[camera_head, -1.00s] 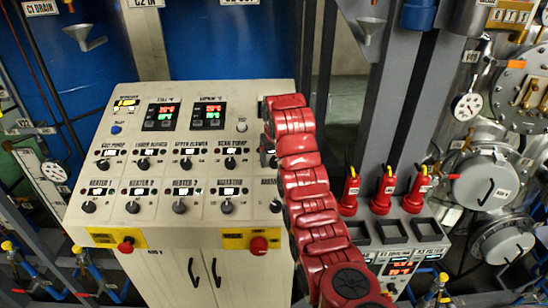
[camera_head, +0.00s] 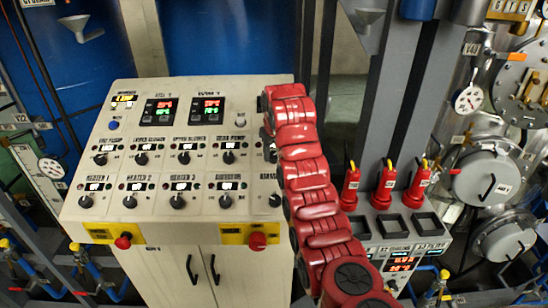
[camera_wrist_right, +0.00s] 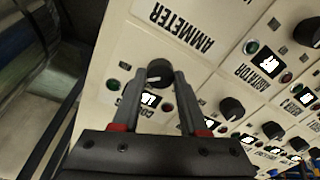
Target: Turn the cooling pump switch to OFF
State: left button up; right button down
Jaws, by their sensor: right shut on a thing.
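The cooling pump switch is a black round knob (camera_wrist_right: 159,72) on the cream panel in the right wrist view. Its label beside it is partly hidden by my fingers, with only its first letters showing. My right gripper (camera_wrist_right: 158,78) is shut on this knob, one fingertip on each side. In the head view my red right arm reaches up to the panel's right edge, where the right gripper (camera_head: 268,146) is mostly hidden behind the arm. The knob is hidden there too. A small lit display (camera_wrist_right: 150,99) sits between the fingers. My left gripper is not in view.
The control panel (camera_head: 105,215) carries several other knobs, close to the held one. Red emergency buttons (camera_head: 256,241) are on its front edge. Red-handled tools (camera_head: 350,186) stand right of my arm, near grey posts.

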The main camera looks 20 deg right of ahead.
jog(key=n+b, duration=0.2)
jog(key=b, duration=0.1)
jog(key=n+b, duration=0.2)
jog(key=b, duration=0.1)
jog(key=shift+f, duration=0.35)
jog(key=shift+r+n+b, duration=0.15)
jog(key=shift+n+b, duration=0.5)
jog(key=shift+n, duration=0.35)
jog(key=shift+r+n, duration=0.15)
jog(key=shift+n, duration=0.75)
jog(key=shift+a+n+g, duration=0.1)
jog(key=shift+n+g, duration=0.2)
jog(key=shift+n, duration=1.1)
jog(key=shift+c, duration=2.2)
grip_release()
